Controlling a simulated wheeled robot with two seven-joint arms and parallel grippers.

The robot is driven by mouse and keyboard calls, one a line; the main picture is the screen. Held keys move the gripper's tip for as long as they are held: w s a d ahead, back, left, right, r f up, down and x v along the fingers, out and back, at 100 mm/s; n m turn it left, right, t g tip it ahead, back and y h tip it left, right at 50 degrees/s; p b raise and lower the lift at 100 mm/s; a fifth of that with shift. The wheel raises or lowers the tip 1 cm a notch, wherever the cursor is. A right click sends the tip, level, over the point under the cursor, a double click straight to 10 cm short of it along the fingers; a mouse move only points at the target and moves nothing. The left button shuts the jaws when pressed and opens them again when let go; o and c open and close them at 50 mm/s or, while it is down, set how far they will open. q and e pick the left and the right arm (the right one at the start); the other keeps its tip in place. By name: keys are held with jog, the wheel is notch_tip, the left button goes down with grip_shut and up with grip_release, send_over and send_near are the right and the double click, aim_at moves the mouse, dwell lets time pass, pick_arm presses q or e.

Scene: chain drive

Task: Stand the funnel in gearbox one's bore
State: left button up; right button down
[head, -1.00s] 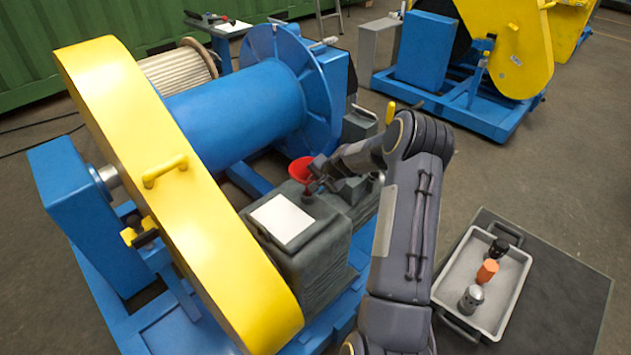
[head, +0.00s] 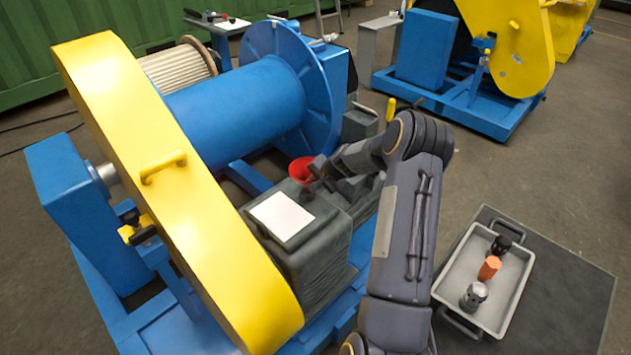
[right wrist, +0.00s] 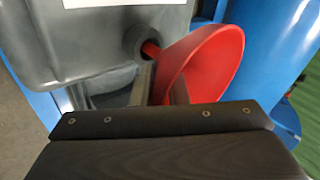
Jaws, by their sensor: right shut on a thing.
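The red funnel (head: 302,169) is at the top of the dark grey gearbox (head: 318,250), near its far end. In the right wrist view the funnel (right wrist: 205,65) has its wide cone beside my fingers and its red spout end at the dark round bore (right wrist: 147,42) in the gearbox top (right wrist: 90,45). The spout tip is hidden inside the bore's ring. My right gripper (head: 312,184) is shut on the funnel, and its fingers also show in the right wrist view (right wrist: 160,85). My left gripper is not in view.
A white sheet (head: 281,218) lies on the gearbox. The yellow chain guard (head: 170,180) and blue drum (head: 240,105) stand left and behind. A grey tray (head: 508,300) with a black, an orange and a grey-metal item lies on a dark mat at the right.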

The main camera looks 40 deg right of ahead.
jog(key=shift+f, duration=0.15)
jog(key=c, duration=1.3)
grip_release()
jog(key=shift+c, duration=0.2)
jog(key=v, duration=0.8)
jog(key=shift+p, duration=0.3)
